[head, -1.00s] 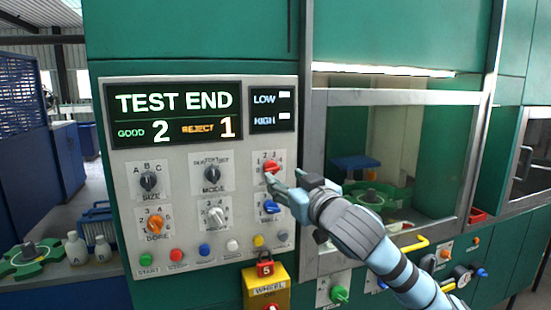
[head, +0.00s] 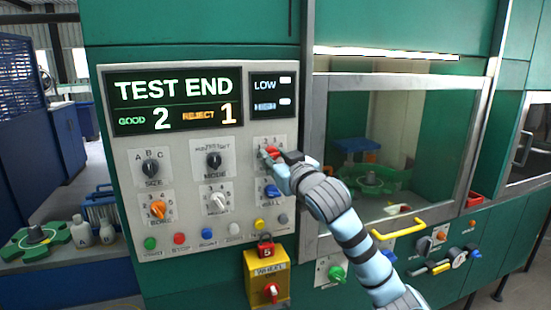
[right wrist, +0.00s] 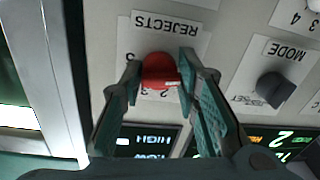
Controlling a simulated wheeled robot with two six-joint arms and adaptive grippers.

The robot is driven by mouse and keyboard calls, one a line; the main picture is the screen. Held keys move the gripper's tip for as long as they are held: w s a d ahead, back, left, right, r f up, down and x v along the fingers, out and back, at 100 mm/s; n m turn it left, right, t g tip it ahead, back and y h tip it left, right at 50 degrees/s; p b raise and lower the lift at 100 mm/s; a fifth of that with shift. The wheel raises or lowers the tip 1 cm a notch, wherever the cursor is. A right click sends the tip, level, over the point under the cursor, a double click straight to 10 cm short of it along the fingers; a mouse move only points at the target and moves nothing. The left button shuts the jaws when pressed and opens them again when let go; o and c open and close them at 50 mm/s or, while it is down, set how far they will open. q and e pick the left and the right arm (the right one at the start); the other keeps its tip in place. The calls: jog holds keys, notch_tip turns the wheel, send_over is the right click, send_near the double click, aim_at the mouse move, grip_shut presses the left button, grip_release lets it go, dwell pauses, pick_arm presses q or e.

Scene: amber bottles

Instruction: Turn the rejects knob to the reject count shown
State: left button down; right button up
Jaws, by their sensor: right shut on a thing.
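The display (head: 175,102) on the grey control panel reads TEST END, GOOD 2 and REJECT 1. The red rejects knob (right wrist: 160,72) sits on a white plate labelled REJECTS, which appears upside down in the right wrist view. My right gripper (right wrist: 160,85) has one finger on each side of the red knob and is shut on it. In the head view the right gripper (head: 276,162) covers part of the knob and its plate. The exact number the knob points at is hard to tell. My left gripper is not in view.
Nearby are the mode knob (head: 213,160), an orange bore knob (head: 157,209) and a blue knob (head: 272,191) just below the gripper. A row of coloured buttons runs along the panel's bottom. A yellow box (head: 266,285) with a red padlock is below.

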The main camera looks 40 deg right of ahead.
jog(key=shift+m, duration=0.5)
jog(key=m+b, duration=0.1)
jog(key=m, duration=0.2)
jog(key=shift+f+b, duration=0.1)
jog(key=shift+b, duration=0.3)
jog(key=shift+a+m+b, duration=0.1)
jog(key=shift+m+b, duration=0.6)
jog(key=shift+m, duration=1.2)
jog(key=shift+h, duration=0.3)
jog(key=o, duration=1.1)
jog(key=shift+o, duration=0.2)
jog(key=shift+s, duration=0.15)
